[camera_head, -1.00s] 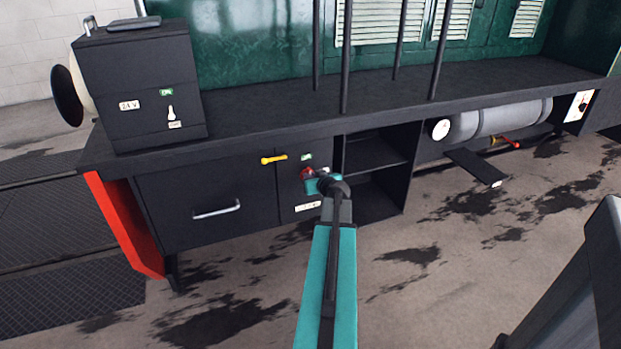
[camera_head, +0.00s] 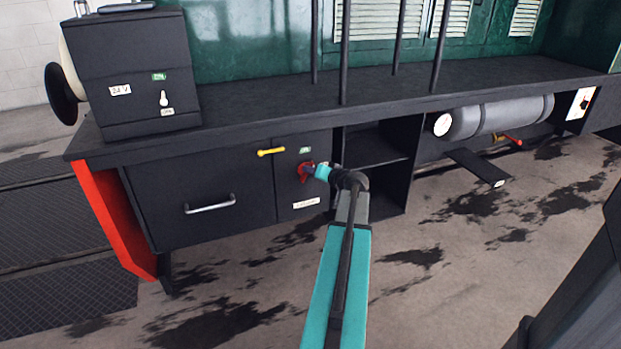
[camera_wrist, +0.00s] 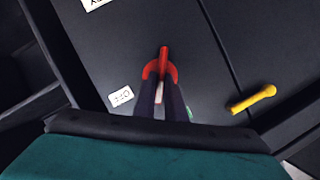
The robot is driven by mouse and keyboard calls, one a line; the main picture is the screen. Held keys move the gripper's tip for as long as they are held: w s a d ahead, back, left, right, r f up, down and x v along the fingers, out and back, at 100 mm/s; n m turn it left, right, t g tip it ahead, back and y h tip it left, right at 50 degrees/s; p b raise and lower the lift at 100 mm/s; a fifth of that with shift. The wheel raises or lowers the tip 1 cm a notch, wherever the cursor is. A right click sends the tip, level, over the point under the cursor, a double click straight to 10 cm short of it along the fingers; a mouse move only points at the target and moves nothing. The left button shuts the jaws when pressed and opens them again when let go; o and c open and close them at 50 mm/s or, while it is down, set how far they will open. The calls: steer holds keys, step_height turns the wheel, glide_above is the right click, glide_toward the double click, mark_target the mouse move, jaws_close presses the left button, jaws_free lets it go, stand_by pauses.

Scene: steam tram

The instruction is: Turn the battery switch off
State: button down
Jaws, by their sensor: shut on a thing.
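The battery switch is a red rotary handle (camera_head: 303,172) on a dark cabinet front under the bench. In the wrist view the red handle (camera_wrist: 163,66) shows beyond my dark fingers, its narrow bar pointing up in the picture. My gripper (camera_wrist: 160,90) is shut on the red handle; the fingers hide part of it. In the head view my gripper (camera_head: 312,171) reaches the switch from the right. A white OFF label (camera_wrist: 121,96) lies left of the fingers in the wrist view. A green label (camera_head: 305,150) sits above the switch. The handle's exact angle is partly hidden.
A yellow handle (camera_head: 271,152) is close to the switch on the left. A drawer with a metal handle (camera_head: 210,205) is further left. A 24 V box (camera_head: 135,75) stands on the bench. An open shelf (camera_head: 375,175) and a grey tank (camera_head: 500,117) are to the right.

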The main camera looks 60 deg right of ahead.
steer(key=m+t+b, duration=0.1)
steer(key=m, duration=0.2)
steer(key=f+m+t+b, duration=0.1)
steer(key=m+b, duration=0.1)
steer(key=m, duration=0.1)
steer(key=m+t+y+b, duration=0.1)
steer(key=m+t+b, duration=0.1)
steer(key=shift+s+d+f+m, duration=0.2)
steer(key=shift+s+d+m, duration=0.1)
steer(key=shift+d+m, duration=0.1)
stand_by(0.5)
steer(key=c, duration=1.8)
jaws_free()
steer(key=shift+a, duration=0.1)
steer(key=p+v, duration=0.1)
steer(key=v, duration=1.2)
steer(key=shift+s+f+p, duration=0.15)
steer(key=shift+s+p, duration=0.15)
steer(key=shift+s, duration=0.05)
